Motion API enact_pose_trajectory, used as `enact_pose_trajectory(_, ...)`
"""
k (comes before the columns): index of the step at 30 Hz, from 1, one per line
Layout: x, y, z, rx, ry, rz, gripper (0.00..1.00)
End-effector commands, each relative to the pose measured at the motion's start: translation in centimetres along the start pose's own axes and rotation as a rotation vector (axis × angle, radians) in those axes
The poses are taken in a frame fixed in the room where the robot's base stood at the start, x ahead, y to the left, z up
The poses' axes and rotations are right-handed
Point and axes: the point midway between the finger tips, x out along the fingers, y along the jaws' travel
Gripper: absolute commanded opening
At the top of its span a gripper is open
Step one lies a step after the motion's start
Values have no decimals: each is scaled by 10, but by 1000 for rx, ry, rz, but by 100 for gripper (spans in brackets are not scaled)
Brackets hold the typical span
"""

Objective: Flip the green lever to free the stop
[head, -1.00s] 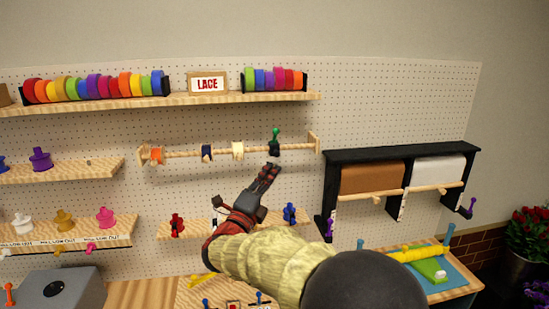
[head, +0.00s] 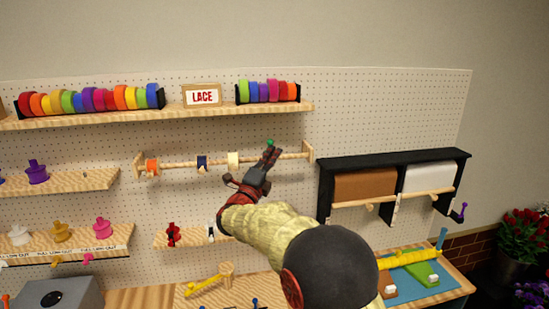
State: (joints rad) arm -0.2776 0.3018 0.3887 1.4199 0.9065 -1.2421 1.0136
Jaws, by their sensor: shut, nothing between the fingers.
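The green lever (head: 270,142) stands near the right end of the wooden rod (head: 215,162) on the pegboard. Only its green tip shows; the dark stop under it is hidden behind my gripper. My gripper (head: 270,156) is shut and empty, with its fingertips pointing up just below the green tip. I cannot tell whether they touch it.
An orange spool (head: 152,167), a dark blue spool (head: 202,163) and a cream spool (head: 233,160) hang on the rod. A ribbon shelf (head: 170,114) runs above it. A black paper-roll rack (head: 395,162) stands to the right. A lower shelf (head: 195,238) sits below the arm.

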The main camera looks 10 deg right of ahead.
Motion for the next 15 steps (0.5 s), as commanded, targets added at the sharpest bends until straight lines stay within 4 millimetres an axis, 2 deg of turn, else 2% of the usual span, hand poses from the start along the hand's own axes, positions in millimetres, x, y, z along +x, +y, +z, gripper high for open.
enact_pose_trajectory(15, 2, -4, 1, -19, 0, 30, 0)
